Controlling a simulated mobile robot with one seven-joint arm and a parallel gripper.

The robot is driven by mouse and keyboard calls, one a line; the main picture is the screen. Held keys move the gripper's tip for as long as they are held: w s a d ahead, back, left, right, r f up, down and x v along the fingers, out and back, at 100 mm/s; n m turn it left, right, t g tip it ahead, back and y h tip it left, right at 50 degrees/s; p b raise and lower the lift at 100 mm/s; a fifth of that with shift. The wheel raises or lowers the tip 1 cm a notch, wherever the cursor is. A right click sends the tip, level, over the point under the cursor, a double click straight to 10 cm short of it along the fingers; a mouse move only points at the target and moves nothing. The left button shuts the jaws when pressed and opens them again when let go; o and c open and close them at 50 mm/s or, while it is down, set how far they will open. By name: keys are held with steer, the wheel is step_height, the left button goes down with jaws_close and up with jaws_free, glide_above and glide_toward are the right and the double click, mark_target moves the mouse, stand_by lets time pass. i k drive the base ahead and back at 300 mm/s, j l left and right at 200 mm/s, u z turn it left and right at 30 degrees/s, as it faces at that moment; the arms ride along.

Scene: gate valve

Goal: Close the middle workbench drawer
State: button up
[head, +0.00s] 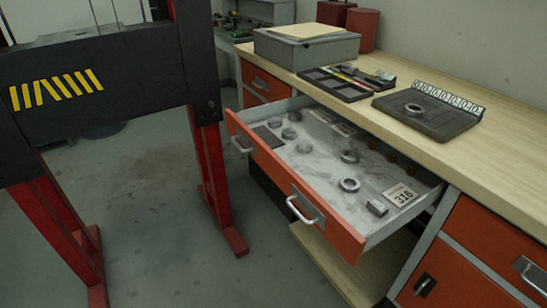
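The middle workbench drawer (344,235) is pulled well out from under the bench top. Its long orange front carries two silver bar handles, a nearer one (305,211) and a farther one (241,144). The grey drawer inside holds metal rings (349,185), several round dark parts, a small cylinder (377,208) and a white card marked 316 (400,195). These lie flat and appear below the drawer rim. My gripper is not in view.
A black and red frame (110,85) with yellow stripes stands left of the drawer, its red foot (231,240) near the drawer front. The wooden bench top (500,150) holds trays and a grey case (305,48). Floor between frame legs is clear.

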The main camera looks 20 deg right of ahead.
mark_target(310, 180)
steer(key=i+l, duration=0.7)
steer(key=l, duration=0.25)
